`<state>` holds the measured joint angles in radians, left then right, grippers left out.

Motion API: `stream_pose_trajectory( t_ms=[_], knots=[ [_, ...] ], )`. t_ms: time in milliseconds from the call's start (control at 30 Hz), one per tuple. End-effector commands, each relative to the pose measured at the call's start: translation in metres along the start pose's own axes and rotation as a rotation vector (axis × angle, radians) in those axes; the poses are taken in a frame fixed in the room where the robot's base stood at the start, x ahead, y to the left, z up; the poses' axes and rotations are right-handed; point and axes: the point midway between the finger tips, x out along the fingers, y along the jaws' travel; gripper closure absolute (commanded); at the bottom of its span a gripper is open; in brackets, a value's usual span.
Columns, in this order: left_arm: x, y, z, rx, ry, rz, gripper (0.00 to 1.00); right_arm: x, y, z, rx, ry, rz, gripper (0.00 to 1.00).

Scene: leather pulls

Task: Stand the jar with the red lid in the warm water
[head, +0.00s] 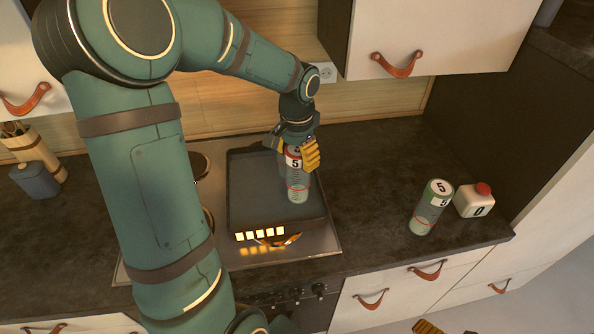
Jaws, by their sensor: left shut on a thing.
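The fingers cover much of the lid. The jar is upright over the dark rectangular pan (233,208) of water on the hob, inside its outline near the right side. I cannot tell whether its base touches the pan floor. A yellow finger of my right gripper (428,327) shows at the bottom edge; the rest is cut off.
A lit strip (268,234) shows at the pan's front. A grey pot (35,180) and a utensil holder stand at left.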

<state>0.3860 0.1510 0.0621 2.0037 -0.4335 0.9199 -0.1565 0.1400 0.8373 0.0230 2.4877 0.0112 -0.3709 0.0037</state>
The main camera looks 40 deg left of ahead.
Motion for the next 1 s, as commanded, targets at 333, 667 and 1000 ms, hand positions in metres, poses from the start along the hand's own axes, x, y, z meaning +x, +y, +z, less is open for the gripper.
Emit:
stream_pose_trajectory(
  t_ms=[333, 667, 1000],
  knots=[
    [0.035, 0.0, 0.0, 0.001, 0.0, 0.001, 0.79, 0.004, 0.001, 0.001, 0.0, 0.0, 0.001, 0.0],
    [0.039, 0.0, -0.001, 0.0, 0.003, -0.001, 0.79, 0.005, 0.002, 0.001, 0.0, 0.0, 0.001, 0.0],
    [0.042, 0.0, 0.0, 0.0, 0.002, 0.0, 0.0, 0.006, 0.002, 0.001, 0.0, 0.0, 0.001, 0.0]
  ],
)
